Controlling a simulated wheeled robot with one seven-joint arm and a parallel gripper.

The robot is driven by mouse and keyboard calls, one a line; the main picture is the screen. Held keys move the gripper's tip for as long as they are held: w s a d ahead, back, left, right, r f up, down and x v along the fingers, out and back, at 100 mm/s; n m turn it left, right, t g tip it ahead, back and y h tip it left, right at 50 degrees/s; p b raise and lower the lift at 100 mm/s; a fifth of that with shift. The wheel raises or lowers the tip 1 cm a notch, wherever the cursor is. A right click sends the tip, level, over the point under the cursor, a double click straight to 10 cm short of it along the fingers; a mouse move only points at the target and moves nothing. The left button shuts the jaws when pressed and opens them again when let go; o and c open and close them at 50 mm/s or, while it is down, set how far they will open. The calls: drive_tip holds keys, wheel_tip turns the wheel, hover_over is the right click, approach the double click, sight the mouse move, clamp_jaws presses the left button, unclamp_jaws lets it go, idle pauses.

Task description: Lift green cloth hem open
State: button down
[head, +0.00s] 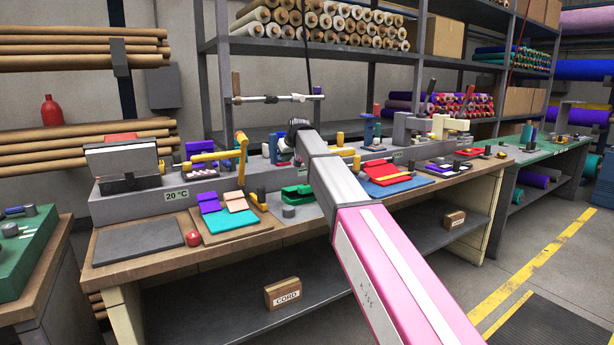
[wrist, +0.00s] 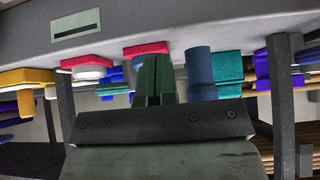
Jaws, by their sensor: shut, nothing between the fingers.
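A folded green cloth (head: 297,192) lies on the workbench just left of my arm in the head view. A flatter teal-green cloth (head: 230,224) lies further left, with purple and pink pieces at its back edge. I cannot tell which of them the task means. In the wrist view my gripper (wrist: 155,80) points up the picture with its two dark fingers together and nothing between them. In the head view my arm reaches over the bench and its fingers cannot be made out. I cannot tell whether any green in the wrist view is the cloth.
A red ball (head: 193,239) and a dark grey slab (head: 138,241) lie at the bench's left. A yellow bracket (head: 240,150) stands up behind the cloths. A red cloth (head: 392,184) on a blue mat lies right of my arm. A CORD box (head: 283,293) sits on the lower shelf.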

drive_tip(key=shift+w+a+f, duration=0.5)
drive_tip(key=shift+w+a, duration=0.05)
drive_tip(key=shift+w, duration=0.25)
idle(0.5)
idle(0.4)
drive_tip(key=s, duration=0.1)
drive_tip(key=s+d+r, duration=0.2)
drive_tip(key=shift+s+d+r, duration=0.1)
drive_tip(key=shift+s+d, duration=0.15)
drive_tip(key=shift+s, duration=0.15)
drive_tip(key=shift+r, duration=0.1)
idle(0.3)
